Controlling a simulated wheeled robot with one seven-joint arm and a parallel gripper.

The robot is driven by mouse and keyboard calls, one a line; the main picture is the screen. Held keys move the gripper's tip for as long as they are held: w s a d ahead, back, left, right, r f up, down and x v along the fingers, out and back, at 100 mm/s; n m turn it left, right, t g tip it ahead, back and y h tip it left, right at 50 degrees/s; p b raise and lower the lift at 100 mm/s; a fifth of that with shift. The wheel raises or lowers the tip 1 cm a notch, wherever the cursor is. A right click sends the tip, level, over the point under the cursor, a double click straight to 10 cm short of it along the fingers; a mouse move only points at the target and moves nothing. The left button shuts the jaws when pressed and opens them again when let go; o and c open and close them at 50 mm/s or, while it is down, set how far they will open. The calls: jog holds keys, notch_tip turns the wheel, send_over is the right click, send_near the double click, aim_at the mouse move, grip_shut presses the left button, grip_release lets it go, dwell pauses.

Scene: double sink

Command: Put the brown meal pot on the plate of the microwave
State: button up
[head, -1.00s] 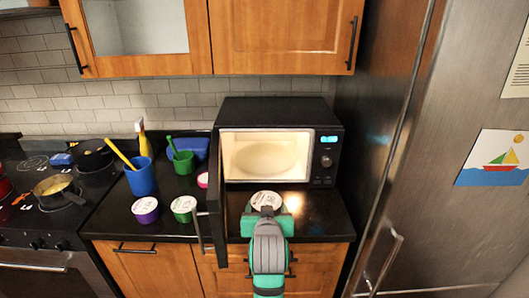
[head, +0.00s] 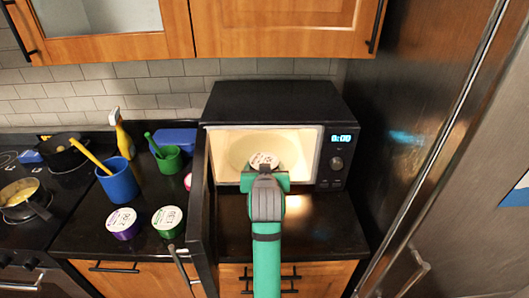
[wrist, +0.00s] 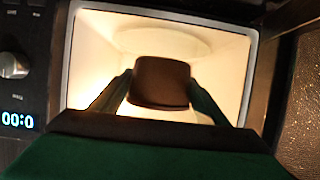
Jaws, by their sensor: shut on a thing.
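The microwave (head: 275,98) stands open on the counter, its lit cavity facing me and its door (head: 203,215) swung out to the left. The pale round plate (head: 262,147) lies inside on its floor; it also shows in the wrist view (wrist: 160,40). My gripper (head: 264,174) is at the microwave opening, shut on the brown meal pot. The pot's white printed lid (head: 264,161) shows in the head view. In the wrist view the brown pot (wrist: 160,82) is between my two fingers, in front of the plate. Whether it touches anything below is hidden.
A purple pot (head: 122,224) and a green pot (head: 167,222) with white lids stand on the counter left of the door. A blue cup (head: 118,181) and a green cup (head: 168,160) stand behind them. The fridge (head: 440,130) closes off the right.

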jog(key=w, duration=1)
jog(key=w+f, duration=0.1)
jog(key=w, duration=0.4)
jog(key=shift+w+a, duration=0.1)
notch_tip(320, 180, down, 5)
jog(key=shift+f, duration=0.15)
jog(key=shift+w+f, duration=0.2)
jog(key=shift+f, duration=0.05)
jog(key=shift+f, duration=0.15)
jog(key=o, duration=1.3)
jog(key=shift+o, duration=0.2)
